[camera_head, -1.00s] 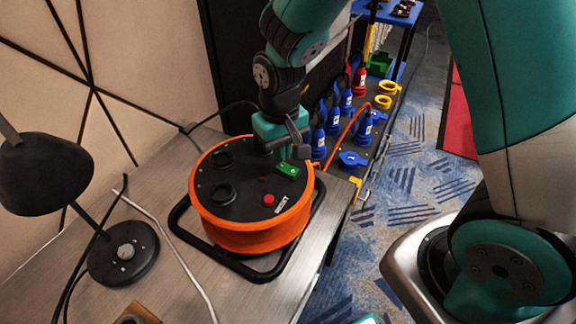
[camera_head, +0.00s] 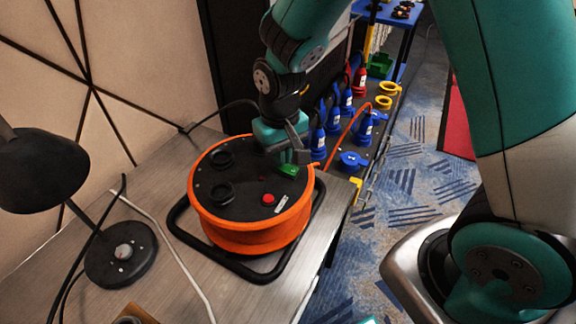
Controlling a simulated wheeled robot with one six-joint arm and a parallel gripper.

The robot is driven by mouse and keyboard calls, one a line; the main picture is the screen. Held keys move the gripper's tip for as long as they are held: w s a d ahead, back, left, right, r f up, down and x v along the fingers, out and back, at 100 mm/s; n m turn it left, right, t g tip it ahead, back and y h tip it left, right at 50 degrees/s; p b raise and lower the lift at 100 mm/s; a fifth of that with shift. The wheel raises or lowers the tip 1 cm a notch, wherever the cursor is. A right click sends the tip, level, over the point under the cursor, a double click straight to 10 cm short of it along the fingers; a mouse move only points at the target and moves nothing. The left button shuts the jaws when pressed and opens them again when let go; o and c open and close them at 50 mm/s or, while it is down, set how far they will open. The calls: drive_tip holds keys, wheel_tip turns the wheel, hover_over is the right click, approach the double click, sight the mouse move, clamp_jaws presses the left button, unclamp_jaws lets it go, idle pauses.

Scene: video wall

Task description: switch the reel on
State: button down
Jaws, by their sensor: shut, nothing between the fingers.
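The orange cable reel (camera_head: 250,237) lies flat on a black tubular frame on the wooden table. Its dark top plate carries black round sockets, a red button (camera_head: 268,199) and a green switch (camera_head: 289,171). My gripper (camera_head: 286,158) is shut with nothing held. It points down right over the green switch and hides part of it. I cannot tell whether the fingertips touch the switch.
A black desk lamp (camera_head: 122,254) stands on the left of the table (camera_head: 180,285), with loose cables beside it. Behind the reel is a panel with several blue plugs (camera_head: 364,129) and an orange cable. Carpet floor (camera_head: 415,185) lies to the right.

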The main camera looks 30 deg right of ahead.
drive_tip(key=shift+f, duration=0.5)
drive_tip(key=shift+r, duration=0.1)
wheel_tip(320, 180, up, 7)
drive_tip(key=p, duration=0.6)
idle(0.3)
idle(0.3)
drive_tip(key=s+a+r+n+y, duration=0.2)
drive_tip(key=s+r+n, duration=0.1)
drive_tip(key=s+r, duration=0.5)
drive_tip(key=s+a+r+n+y, duration=0.2)
drive_tip(key=s+r, duration=0.6)
drive_tip(key=s, duration=0.2)
drive_tip(key=shift+s+a+r+n, duration=0.15)
drive_tip(key=shift+s+r+n, duration=0.2)
drive_tip(key=shift+n, duration=0.05)
